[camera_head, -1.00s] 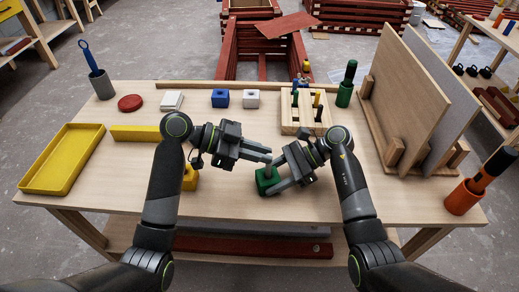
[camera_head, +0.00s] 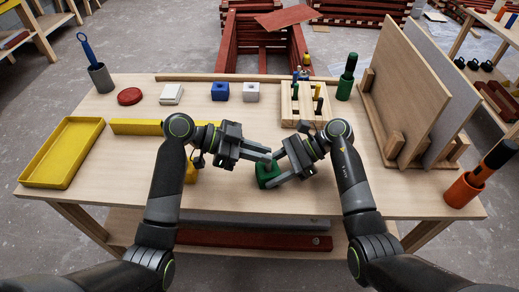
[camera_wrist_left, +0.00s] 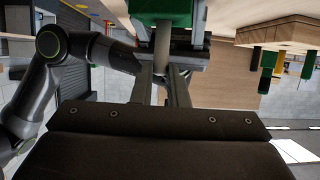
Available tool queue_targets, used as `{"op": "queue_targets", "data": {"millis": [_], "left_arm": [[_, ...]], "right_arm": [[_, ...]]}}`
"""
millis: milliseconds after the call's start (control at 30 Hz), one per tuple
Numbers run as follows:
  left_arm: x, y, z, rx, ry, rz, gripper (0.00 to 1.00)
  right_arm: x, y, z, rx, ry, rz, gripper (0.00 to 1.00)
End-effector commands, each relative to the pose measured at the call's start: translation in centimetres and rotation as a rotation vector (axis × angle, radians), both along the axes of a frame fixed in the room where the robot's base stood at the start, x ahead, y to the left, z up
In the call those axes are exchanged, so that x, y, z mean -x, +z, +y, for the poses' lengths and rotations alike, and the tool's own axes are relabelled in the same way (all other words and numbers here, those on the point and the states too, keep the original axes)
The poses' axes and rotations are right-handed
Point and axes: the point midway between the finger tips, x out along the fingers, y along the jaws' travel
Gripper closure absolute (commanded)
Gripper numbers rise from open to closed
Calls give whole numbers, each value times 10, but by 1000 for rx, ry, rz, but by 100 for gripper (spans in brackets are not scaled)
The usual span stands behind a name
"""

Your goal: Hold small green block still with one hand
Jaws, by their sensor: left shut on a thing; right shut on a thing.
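The small green block (camera_head: 264,181) sits on the table near its front middle, in the jaws of my right gripper (camera_head: 270,178). My right gripper is shut on it from the right. A grey rod (camera_wrist_left: 162,40) stands at the block, and in the left wrist view the green block (camera_wrist_left: 160,10) shows at its end. My left gripper (camera_head: 266,160) is shut on the rod just above the block; its fingers also show in the wrist view (camera_wrist_left: 162,75). The fingers hide part of the block and rod, so I cannot tell how deep the rod sits.
A yellow tray (camera_head: 63,150) and yellow batten (camera_head: 135,127) lie at left. Blue (camera_head: 220,91) and white blocks (camera_head: 251,92) and a peg rack (camera_head: 300,118) stand behind. Upright boards (camera_head: 410,80) and an orange holder (camera_head: 463,191) are at right. The front table is mostly clear.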

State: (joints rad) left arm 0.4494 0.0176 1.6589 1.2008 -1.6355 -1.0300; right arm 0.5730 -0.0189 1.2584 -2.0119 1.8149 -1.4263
Motion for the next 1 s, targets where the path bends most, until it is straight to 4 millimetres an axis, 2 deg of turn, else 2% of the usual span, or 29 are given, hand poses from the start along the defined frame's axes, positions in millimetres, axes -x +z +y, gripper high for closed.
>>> {"op": "queue_targets", "data": {"millis": [33, 67, 233, 500, 633, 1000], "left_arm": [[0, -1, 0, 0, 0, 1, 100], [0, -1, 0, 0, 0, 0, 84], [0, -1, 0, 0, 0, 0, 62], [0, 0, 0, 0, 0, 0, 61], [-1, 9, 0, 1, -1, -4, 61], [0, 77, 0, 0, -1, -5, 61]], "right_arm": [[0, 0, 0, 0, 0, 0, 62], [0, 0, 0, 0, 0, 0, 62], [0, 0, 0, 0, 0, 0, 62], [0, 0, 0, 0, 0, 0, 62], [0, 0, 0, 0, 0, 0, 62], [0, 0, 0, 0, 0, 0, 62]]}}
